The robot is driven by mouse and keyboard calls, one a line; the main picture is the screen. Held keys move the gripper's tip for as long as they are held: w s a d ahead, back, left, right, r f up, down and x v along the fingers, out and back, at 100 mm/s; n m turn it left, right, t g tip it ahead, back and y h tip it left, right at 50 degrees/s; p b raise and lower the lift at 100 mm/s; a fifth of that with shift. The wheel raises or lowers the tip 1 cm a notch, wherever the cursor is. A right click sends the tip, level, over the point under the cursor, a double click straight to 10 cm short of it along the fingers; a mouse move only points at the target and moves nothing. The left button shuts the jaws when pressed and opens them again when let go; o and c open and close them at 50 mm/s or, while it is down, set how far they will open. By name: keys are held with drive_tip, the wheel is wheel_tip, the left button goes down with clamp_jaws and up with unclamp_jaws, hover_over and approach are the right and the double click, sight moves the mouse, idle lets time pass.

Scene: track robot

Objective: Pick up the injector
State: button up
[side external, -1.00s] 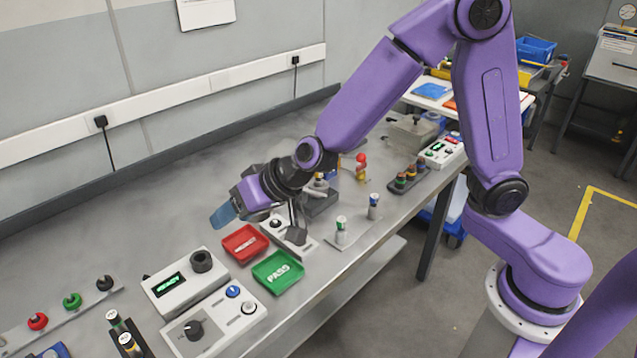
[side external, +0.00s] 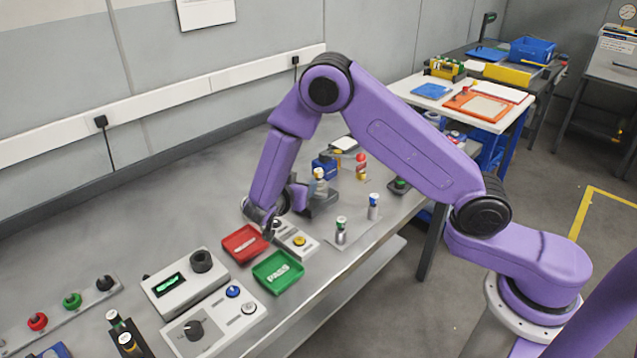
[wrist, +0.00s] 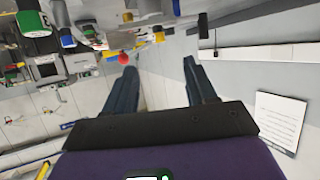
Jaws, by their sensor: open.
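I cannot tell for certain which thing is the injector. The capped cylinders stand upright on a pale strip at the bench's front edge. In the wrist view a green cap (wrist: 33,22) and a blue cap (wrist: 67,39) show at upper left. My gripper (wrist: 160,68) is open and empty, its dark fingers apart. In the side view it is left of the cylinders, above the bench by the red tray, fingers mostly hidden.
A red tray (side external: 246,244) and a green tray (side external: 278,272) lie near the gripper. Beside them is a box with a yellow button (side external: 299,241). Control boxes (side external: 184,287) stand at front left. A red-and-yellow piece (side external: 361,167) stands behind the cylinders. Bench space at back left is clear.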

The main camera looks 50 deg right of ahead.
approach(318, 172)
drive_tip(key=x, duration=0.5)
drive_tip(key=shift+w+f, duration=0.25)
drive_tip(key=shift+f, duration=0.15)
drive_tip(key=shift+d+r+x, duration=0.1)
drive_tip(key=shift+r+x, duration=0.05)
drive_tip(key=shift+x, duration=1.2)
drive_tip(key=shift+d+r+x, duration=0.1)
drive_tip(key=shift+r+x, duration=0.05)
drive_tip(key=shift+x, duration=1.2)
drive_tip(key=shift+s, duration=0.15)
clamp_jaws()
